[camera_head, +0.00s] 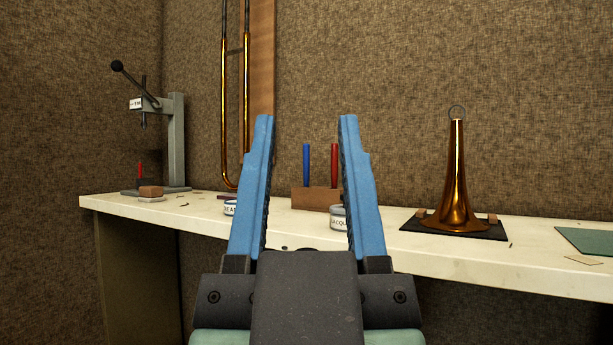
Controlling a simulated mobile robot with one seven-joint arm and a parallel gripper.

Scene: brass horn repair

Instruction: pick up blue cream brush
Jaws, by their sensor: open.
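A blue brush handle (306,164) stands upright in a brown wooden block (312,199) on the white bench. A red handle (334,165) stands upright beside it, to its right. My gripper (307,122) is open and empty, its two blue fingers spread wide in front of the bench. The blue handle shows between the fingers, with the gripper nearer to the camera than the block. Any bristles of the brush are hidden in the block.
Two small labelled jars, one left (230,208) and one right (338,217), are partly covered by my fingers. A brass horn bell (457,188) stands on a dark mat at right. A grey press (175,140) stands at left. A brass slide (223,110) hangs behind the white bench (375,250).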

